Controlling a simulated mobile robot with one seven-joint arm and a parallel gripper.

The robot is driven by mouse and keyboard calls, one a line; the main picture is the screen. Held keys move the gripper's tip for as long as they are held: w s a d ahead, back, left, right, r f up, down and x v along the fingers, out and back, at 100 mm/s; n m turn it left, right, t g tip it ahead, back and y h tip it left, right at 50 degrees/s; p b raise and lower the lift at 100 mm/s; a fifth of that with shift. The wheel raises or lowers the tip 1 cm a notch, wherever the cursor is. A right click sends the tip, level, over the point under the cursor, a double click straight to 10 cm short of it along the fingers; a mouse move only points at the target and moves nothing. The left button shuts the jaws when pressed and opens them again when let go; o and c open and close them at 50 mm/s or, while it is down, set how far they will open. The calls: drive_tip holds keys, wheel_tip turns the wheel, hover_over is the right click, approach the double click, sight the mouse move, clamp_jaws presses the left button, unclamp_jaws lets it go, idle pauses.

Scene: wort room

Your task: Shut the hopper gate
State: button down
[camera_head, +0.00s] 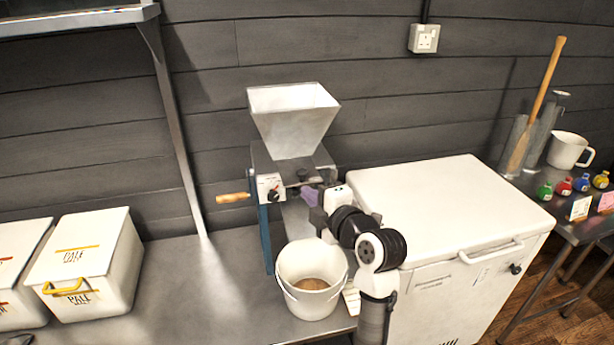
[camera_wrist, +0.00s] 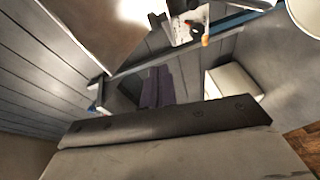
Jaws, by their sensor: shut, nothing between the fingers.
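The pale metal hopper (camera_head: 293,118) stands on top of the grain mill, its mouth facing up. Below it, on the mill's body, a dark rod with a knob (camera_head: 304,176) shows just beside my gripper. I cannot make out the gate plate itself or how far it is open. My gripper (camera_head: 308,197) is at the right side of the mill, under the hopper. Its purple fingers are together with nothing between them, and they also show in the wrist view (camera_wrist: 158,85). Whether they touch the mill is unclear.
A white bucket with grain (camera_head: 312,280) stands in front of the mill, below my arm. The wooden crank handle (camera_head: 233,198) sticks out left. A white chest (camera_head: 440,205) stands close on the right. White malt boxes (camera_head: 90,262) are at left; the worktop (camera_head: 190,285) between is clear.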

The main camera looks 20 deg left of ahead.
sight(302, 172)
drive_tip(key=shift+w+a+f+p, duration=0.2)
drive_tip(key=shift+w+a+p, duration=0.35)
drive_tip(key=shift+w, duration=0.5)
drive_tip(key=shift+w+a+f+p, duration=0.15)
drive_tip(key=shift+w+a+p, duration=0.2)
drive_tip(key=shift+w+a, duration=0.45)
drive_tip(key=shift+w+a+f+p, duration=0.2)
drive_tip(key=shift+w+a+p, duration=0.25)
drive_tip(key=shift+w, duration=0.8)
drive_tip(key=shift+d, duration=0.1)
drive_tip(key=shift+w+a+f+b, duration=0.15)
drive_tip(key=shift+w+a+b, duration=0.1)
drive_tip(key=shift+b, duration=0.1)
drive_tip(key=w+a+b, duration=0.1)
drive_tip(key=w+b, duration=0.1)
drive_tip(key=w, duration=0.1)
drive_tip(key=shift+a, duration=0.4)
drive_tip(key=shift+r, duration=0.35)
